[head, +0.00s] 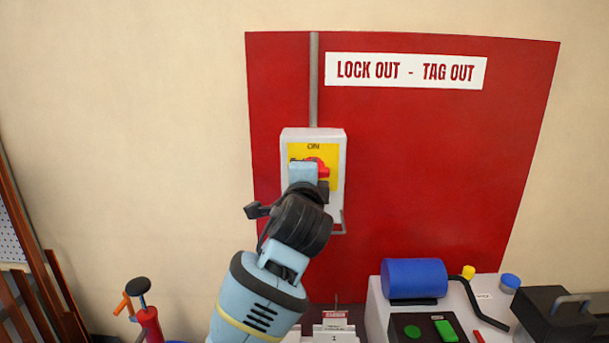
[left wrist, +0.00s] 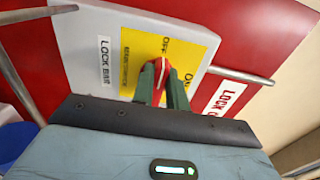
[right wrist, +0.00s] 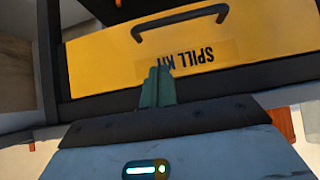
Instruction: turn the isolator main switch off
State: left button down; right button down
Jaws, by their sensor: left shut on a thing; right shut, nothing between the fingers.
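The isolator main switch is a pale grey box (head: 336,140) on a red board, with a yellow plate (head: 332,152) marked ON at its top in the head view. Its red knob (head: 324,172) is partly hidden behind my left gripper (head: 308,170). In the left wrist view the red knob (left wrist: 161,66), with a white line, sits between the fingers of my left gripper (left wrist: 163,85), which is shut on it. ON and OFF both show on the yellow plate there. My right gripper (right wrist: 157,80) is shut and empty, visible only in the right wrist view.
A yellow spill kit box (right wrist: 110,65) with a black handle is in front of my right gripper. Below the red board (head: 450,150) stands a bench machine with a blue cylinder (head: 414,278). A grey hasp bar (head: 342,220) sticks out beside the switch box.

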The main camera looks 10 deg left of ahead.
dwell(0.5)
pick_arm(q)
jog(key=c, duration=1.4)
grip_release()
jog(key=s+d, duration=0.1)
jog(key=s, duration=0.6)
jog(key=shift+s+d, duration=0.3)
jog(key=shift+s, duration=0.05)
jog(key=shift+f, duration=0.15)
